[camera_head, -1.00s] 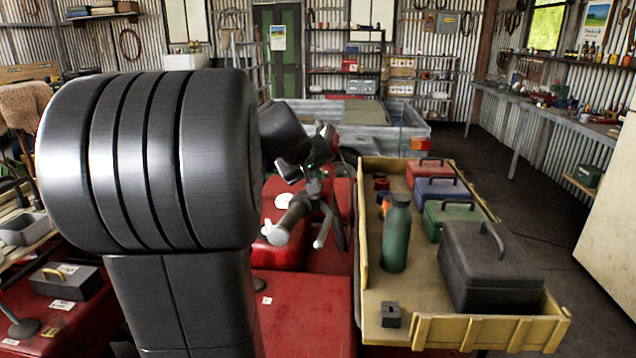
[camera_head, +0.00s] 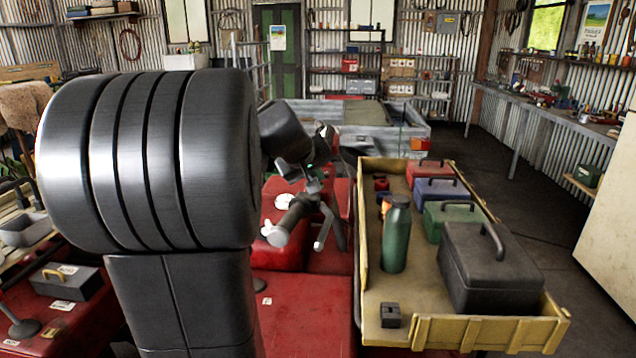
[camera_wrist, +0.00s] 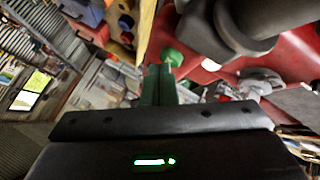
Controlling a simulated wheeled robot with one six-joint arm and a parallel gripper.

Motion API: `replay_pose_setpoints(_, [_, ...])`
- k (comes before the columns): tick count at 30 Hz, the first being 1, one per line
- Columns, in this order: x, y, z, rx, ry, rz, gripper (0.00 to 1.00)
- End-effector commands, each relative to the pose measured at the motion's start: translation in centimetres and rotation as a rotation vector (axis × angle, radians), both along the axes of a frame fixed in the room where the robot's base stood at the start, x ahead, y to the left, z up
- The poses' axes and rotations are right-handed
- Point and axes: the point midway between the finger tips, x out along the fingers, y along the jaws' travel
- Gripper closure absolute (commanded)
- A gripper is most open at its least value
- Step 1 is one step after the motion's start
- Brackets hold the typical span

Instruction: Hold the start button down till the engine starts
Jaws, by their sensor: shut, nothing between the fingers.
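The quad's handlebar has a grey grip (camera_head: 288,222) and a lever (camera_head: 324,230), in the middle of the head view. In the wrist view a round green button (camera_wrist: 172,57) sits just beyond my gripper (camera_wrist: 161,70), whose green fingers are shut together with nothing between them. The fingertips are at or very near the button's near edge; I cannot tell whether they touch or press it. A dark rounded part of the handlebar (camera_wrist: 245,22) is at the upper right of the wrist view. In the head view my arm hides much of the handlebar's switch area.
A yellow-walled cargo bed (camera_head: 470,332) to the right holds a green flask (camera_head: 396,235), a large black toolbox (camera_head: 492,265) and several smaller boxes. The quad's red bodywork (camera_head: 305,310) lies below. A grey trailer (camera_head: 375,110) stands behind.

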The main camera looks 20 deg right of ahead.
Motion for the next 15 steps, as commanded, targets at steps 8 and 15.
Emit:
replay_pose_setpoints(8, [0.0,0.0,1.5,0.000,0.000,0.000,1.00])
replay_pose_setpoints(15, [0.0,0.0,1.4,0.000,-0.001,0.001,1.00])
